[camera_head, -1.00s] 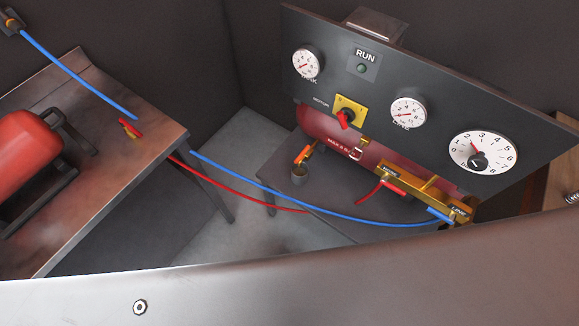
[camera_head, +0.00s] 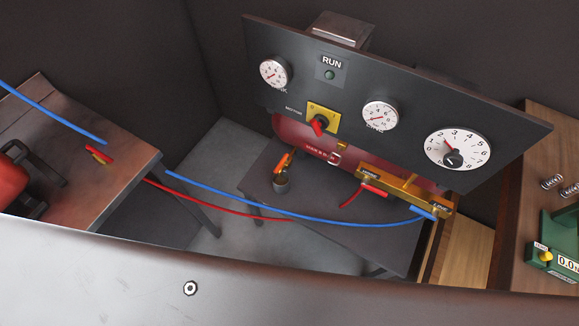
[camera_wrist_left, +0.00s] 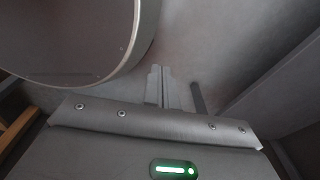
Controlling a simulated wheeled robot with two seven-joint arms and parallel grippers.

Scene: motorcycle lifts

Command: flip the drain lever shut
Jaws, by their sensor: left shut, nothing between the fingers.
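The drain lever (camera_head: 284,159) is a small orange-red handle below the left end of the dark red tank (camera_head: 312,145). It stands tilted just above a small grey cup (camera_head: 280,185) on the dark low table. It is small here, so its exact setting is hard to tell. My left gripper (camera_wrist_left: 160,84) shows only in the left wrist view, its two fingers together and empty. The lever does not show in that view. My right gripper is in neither view.
A dark panel (camera_head: 400,125) with gauges and a red-yellow motor switch (camera_head: 320,122) overhangs the tank. A brass manifold (camera_head: 400,188) sits at right. Blue (camera_head: 290,211) and red (camera_head: 200,203) hoses cross the gap from the left bench (camera_head: 120,185). A green device (camera_head: 558,240) stands far right.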

